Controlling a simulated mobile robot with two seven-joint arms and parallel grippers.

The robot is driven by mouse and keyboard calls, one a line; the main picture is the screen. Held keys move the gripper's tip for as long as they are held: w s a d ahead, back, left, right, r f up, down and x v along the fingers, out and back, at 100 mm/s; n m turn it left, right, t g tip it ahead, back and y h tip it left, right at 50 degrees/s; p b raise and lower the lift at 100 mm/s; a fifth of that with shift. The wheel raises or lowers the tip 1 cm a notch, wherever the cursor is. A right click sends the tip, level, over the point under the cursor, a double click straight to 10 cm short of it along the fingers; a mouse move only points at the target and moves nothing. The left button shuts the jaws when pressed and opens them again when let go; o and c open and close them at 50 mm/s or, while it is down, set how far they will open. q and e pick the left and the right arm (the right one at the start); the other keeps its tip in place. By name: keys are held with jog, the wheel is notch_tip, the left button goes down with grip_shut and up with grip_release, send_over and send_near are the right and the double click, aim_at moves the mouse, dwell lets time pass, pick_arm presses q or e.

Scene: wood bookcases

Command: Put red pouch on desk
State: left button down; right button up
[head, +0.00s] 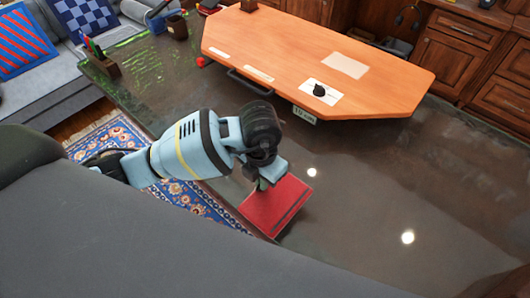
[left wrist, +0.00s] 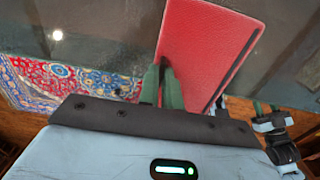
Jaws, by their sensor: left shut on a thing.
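The red pouch (head: 278,205) is flat and rectangular with a dark strip along one side. My left gripper (head: 263,183) is shut on one edge of it, and the pouch slants down to the right from the fingers. In the left wrist view the pouch (left wrist: 203,45) extends beyond the green fingers (left wrist: 164,86). It shows against a dark glossy surface (head: 370,190); I cannot tell whether it touches that surface. An orange wooden top (head: 300,48) with cut corners, possibly the desk, lies farther back. My right gripper is not in view in the head view.
A patterned rug (head: 205,200) shows left of the pouch. A pen holder (head: 103,64) and a dark cup (head: 177,27) stand at the far left, near a grey sofa (head: 40,90). A small black object (head: 319,90) lies on the orange top. The dark surface at right is clear.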

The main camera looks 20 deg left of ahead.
pick_arm(q)
jog(key=w+a, duration=0.1)
jog(key=w, duration=0.1)
jog(key=w+a, duration=0.1)
jog(key=w, duration=0.2)
jog(key=w+a, duration=0.1)
jog(key=w, duration=0.2)
jog(key=shift+a+f, duration=0.25)
jog(key=shift+f, duration=1.9)
jog(key=shift+f, duration=0.15)
jog(key=c, duration=1.6)
grip_release()
notch_tip(320, 180, up, 12)
jog(key=shift+r, duration=0.15)
